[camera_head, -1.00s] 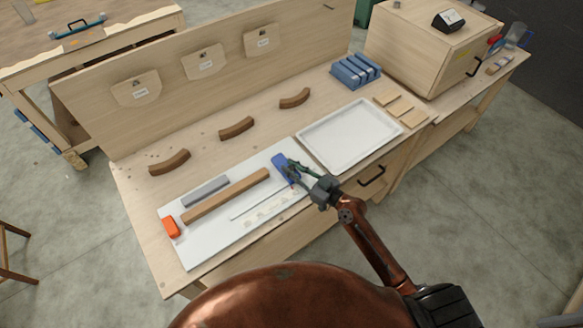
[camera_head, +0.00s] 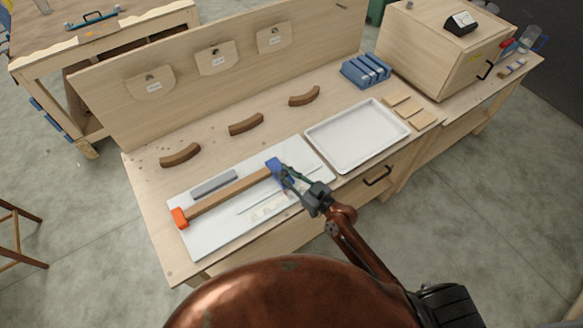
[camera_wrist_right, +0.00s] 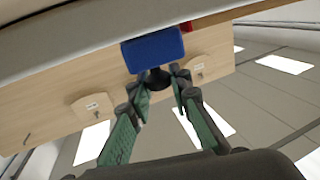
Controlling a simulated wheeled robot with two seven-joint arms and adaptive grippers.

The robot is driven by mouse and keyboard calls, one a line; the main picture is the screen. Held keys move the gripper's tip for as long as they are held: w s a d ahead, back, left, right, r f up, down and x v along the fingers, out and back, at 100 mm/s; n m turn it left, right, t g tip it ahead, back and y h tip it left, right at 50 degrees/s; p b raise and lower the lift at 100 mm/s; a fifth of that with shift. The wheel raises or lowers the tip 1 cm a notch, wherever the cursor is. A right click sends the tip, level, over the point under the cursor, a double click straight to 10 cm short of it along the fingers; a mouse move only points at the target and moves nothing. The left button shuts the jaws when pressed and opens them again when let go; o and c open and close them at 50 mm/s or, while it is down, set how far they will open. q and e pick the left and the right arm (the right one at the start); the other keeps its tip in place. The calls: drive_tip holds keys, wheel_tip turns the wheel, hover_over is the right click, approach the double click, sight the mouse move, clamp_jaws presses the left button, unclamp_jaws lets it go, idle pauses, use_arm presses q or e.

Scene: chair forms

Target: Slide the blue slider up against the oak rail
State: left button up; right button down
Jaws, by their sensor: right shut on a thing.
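The blue slider (camera_head: 274,166) stands on the white board at the right end of the oak rail (camera_head: 228,191), and appears to touch it. The rail's other end meets an orange block (camera_head: 179,217). My right gripper (camera_head: 286,175) is shut on the slider from its near right side. In the right wrist view, the blue slider (camera_wrist_right: 152,50) is a block with a dark knob (camera_wrist_right: 155,79) between my fingers (camera_wrist_right: 160,93). My fingers partly hide the slider in the head view. My left gripper is not in view.
A grey bar (camera_head: 214,184) lies on the white board (camera_head: 215,238) behind the rail. A white tray (camera_head: 357,135) is to the right. Several curved brown pieces (camera_head: 246,124) lie farther back, before an upright panel (camera_head: 120,105). Blue blocks (camera_head: 366,72) stand at the back right.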

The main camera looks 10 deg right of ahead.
drive_tip(key=c, duration=1.7)
unclamp_jaws()
drive_tip(key=shift+c, duration=0.2)
drive_tip(key=v, duration=1.2)
